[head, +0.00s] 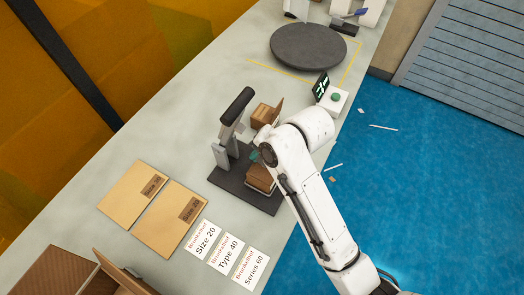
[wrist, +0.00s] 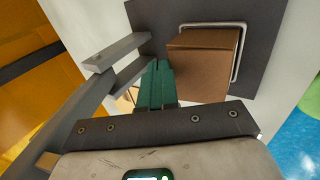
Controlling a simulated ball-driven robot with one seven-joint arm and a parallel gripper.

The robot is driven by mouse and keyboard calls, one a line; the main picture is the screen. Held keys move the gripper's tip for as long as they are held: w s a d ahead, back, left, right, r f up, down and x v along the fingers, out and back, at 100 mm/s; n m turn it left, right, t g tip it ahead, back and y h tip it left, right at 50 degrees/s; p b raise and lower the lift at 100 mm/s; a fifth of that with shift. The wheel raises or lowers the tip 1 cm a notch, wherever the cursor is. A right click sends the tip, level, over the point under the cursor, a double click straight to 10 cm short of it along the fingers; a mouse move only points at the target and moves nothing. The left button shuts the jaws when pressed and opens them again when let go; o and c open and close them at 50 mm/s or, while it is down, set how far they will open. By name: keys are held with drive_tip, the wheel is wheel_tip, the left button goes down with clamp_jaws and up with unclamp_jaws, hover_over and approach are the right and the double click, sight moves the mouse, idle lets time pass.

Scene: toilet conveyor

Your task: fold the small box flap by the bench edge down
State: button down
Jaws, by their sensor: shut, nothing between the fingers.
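My gripper (wrist: 157,85) has green fingers held together with nothing between them. In the head view the gripper (head: 255,156) shows as a small teal patch over the dark base plate, partly hidden by my arm. A small brown box (wrist: 203,68) sits on that plate inside a pale frame, just right of my fingers in the wrist view; the fingers look apart from it. In the head view the box (head: 261,178) shows on the bench-edge side, partly covered by my arm. I cannot clearly tell which part of it is the flap.
A lever press (head: 234,108) stands beside the gripper on the base plate (head: 225,181). Behind it is another brown box (head: 263,114) with a raised flap. Flat cardboard (head: 170,218), label cards (head: 225,251), a round turntable (head: 308,46) and a green-button box (head: 335,98) lie along the bench.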

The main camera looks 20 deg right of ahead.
drive_tip(key=shift+w+a+f, duration=0.1)
drive_tip(key=shift+w+f, duration=0.05)
drive_tip(key=shift+f, duration=0.1)
idle(0.7)
